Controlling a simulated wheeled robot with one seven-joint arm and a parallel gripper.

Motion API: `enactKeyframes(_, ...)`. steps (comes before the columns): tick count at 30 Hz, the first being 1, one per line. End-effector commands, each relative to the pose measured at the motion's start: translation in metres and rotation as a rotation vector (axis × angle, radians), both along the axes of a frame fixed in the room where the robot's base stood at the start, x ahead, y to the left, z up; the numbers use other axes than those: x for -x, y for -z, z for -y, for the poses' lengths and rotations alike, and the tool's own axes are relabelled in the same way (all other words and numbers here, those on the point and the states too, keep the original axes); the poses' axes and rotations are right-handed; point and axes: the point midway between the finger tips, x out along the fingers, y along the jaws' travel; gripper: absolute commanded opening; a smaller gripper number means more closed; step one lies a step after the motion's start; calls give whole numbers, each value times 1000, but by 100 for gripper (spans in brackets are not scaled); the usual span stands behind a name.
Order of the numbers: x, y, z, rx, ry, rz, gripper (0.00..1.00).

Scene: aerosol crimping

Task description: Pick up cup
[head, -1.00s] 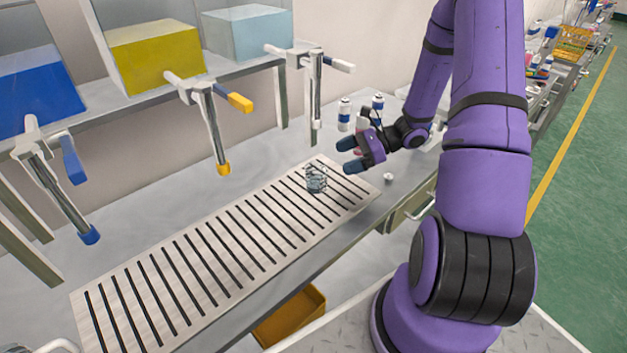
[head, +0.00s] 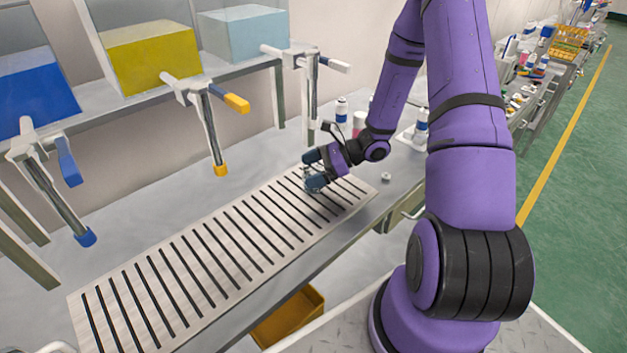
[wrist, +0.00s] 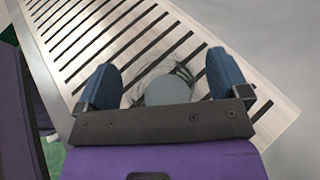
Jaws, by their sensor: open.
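The cup is a clear glass with a blue-grey content or base, standing on the slatted grate (head: 215,250) near its far right end. In the wrist view the cup (wrist: 167,88) lies between the two blue fingers of my gripper (wrist: 165,82), with a gap on each side. In the head view my gripper (head: 312,172) is down at the cup and its fingers hide most of it. The gripper is open.
Blue, yellow and pale dispenser tanks (head: 155,55) stand on a shelf with taps hanging over the counter. Several white-and-blue bottles (head: 341,110) stand behind my gripper. A small white item (head: 386,177) sits right of the grate. An orange bin (head: 287,318) is below the front edge.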

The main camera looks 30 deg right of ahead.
Motion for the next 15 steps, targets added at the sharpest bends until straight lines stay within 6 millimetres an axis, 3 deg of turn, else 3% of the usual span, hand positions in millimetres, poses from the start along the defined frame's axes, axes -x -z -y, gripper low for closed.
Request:
enactKeyframes(3,0,0,0,0,0,0,94)
enactKeyframes(10,0,0,0,0,0,0,41)
enactKeyframes(15,0,0,0,0,0,1,39)
